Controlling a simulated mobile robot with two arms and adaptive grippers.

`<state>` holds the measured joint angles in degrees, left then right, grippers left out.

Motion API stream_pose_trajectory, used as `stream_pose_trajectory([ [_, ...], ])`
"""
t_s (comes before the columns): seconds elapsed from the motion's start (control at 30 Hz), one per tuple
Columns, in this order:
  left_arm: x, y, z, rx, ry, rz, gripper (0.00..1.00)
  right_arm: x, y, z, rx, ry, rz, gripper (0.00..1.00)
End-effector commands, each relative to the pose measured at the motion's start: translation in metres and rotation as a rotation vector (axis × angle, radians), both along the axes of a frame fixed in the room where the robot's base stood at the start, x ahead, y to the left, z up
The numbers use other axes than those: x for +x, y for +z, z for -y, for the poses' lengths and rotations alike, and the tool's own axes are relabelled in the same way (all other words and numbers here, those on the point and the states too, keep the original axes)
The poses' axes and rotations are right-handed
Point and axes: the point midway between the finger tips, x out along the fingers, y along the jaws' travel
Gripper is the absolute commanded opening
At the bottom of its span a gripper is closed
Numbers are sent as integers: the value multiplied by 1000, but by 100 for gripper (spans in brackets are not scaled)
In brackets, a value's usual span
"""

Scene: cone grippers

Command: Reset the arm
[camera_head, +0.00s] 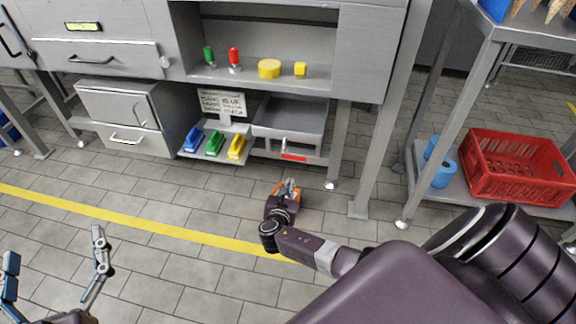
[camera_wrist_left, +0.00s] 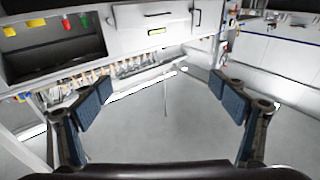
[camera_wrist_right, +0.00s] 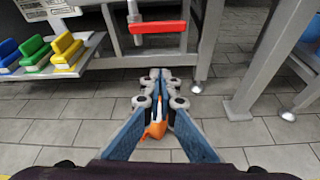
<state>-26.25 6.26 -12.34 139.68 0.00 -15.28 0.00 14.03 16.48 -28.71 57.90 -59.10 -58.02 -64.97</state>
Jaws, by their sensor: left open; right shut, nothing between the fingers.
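My left gripper (camera_head: 52,250) is at the lower left in the head view. Its fingers are wide apart and nothing is between them; the left wrist view also shows it open (camera_wrist_left: 162,85). My right gripper (camera_head: 291,184) is near the middle of the head view, over the floor in front of the low shelves. In the right wrist view its fingertips (camera_wrist_right: 160,85) are together. An orange patch (camera_wrist_right: 157,130) shows by the fingers; I cannot tell whether it is part of the gripper.
A red crate (camera_head: 508,190) is right. Tiled floor is clear in front.

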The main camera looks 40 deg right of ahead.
Motion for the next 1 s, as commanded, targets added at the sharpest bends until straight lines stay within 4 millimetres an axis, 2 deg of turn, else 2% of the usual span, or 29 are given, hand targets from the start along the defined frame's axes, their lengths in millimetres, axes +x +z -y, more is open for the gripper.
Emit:
stream_pose_trajectory([
  [0.13, 1, -20, -3, 25, 5, -95, 89, -5, 4, -7, 1, 1, 0, 0],
  [0.3, 0, -34, -5, 39, 9, -153, 89, -9, 5, -10, 1, 0, -1, 0],
  [0.57, -1, -38, -5, 43, 11, -165, 89, -9, 4, -12, 7, 0, 2, 0],
  [0.67, 0, -38, -5, 44, 10, -165, 89, -11, 0, -25, 76, 1, 28, 0],
  [0.77, 0, -38, -5, 43, 10, -164, 89, -16, -7, -56, 251, -5, 96, 0],
  [0.87, 0, -38, -5, 43, 10, -164, 89, -22, -9, -101, 516, -25, 198, 0],
  [1.0, 0, -37, -5, 43, 10, -164, 89, -33, 9, -167, 928, -79, 351, 0],
])
